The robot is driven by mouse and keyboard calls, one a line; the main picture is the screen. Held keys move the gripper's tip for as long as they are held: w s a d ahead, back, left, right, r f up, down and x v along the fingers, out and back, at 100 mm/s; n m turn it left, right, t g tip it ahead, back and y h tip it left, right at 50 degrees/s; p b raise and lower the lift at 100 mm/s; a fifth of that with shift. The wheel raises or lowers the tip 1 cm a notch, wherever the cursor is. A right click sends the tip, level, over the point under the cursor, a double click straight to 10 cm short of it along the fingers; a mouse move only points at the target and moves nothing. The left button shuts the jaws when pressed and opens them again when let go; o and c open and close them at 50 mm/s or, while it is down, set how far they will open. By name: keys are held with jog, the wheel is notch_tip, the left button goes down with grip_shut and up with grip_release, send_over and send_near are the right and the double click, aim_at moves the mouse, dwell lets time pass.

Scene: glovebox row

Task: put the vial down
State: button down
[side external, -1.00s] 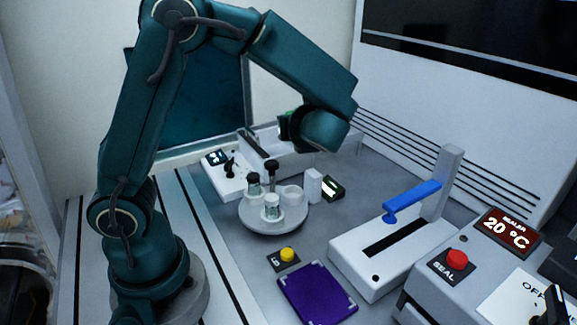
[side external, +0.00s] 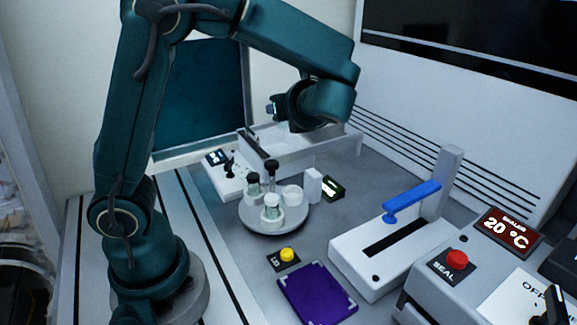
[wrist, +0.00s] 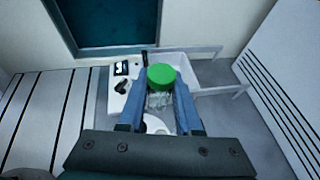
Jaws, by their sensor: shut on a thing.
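The vial (wrist: 160,78) has a green cap and a clear body. In the wrist view it sits between the two blue fingers of my gripper (wrist: 161,90), which is shut on it. In the side view my gripper (side external: 277,108) is raised above the white open tray (side external: 296,134) at the back. The vial is hard to make out there because my wrist hides most of it. The vial looks clear of any surface.
A round grey turntable (side external: 274,226) holds several white-and-dark containers. A white scale-like device (side external: 229,181) stands to its left. A purple pad (side external: 317,294), a yellow button (side external: 287,254) and a sealer with a blue lever (side external: 412,201) lie in front and right.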

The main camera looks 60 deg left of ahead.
jog(key=s+d+f+n+g+h, duration=0.3)
jog(key=s+f+n+g+h, duration=0.1)
jog(key=s+n+g+h, duration=0.35)
jog(key=s+d+f+n+g+h, duration=0.4)
jog(key=s+n+g, duration=0.3)
jog(key=n+g, duration=0.3)
jog(key=w+d+r+n+t+h, duration=0.25)
jog(key=d+n+t+h, duration=0.3)
jog(key=n+h, duration=0.6)
jog(key=w+d+r+n+t+h, duration=0.2)
jog(key=w+r+n+t+h, duration=0.2)
jog(key=w+r+n+t, duration=0.4)
jog(key=n+t, duration=0.2)
send_over(328, 308)
notch_tip(328, 308, down, 17)
jog(key=shift+f, duration=2.1)
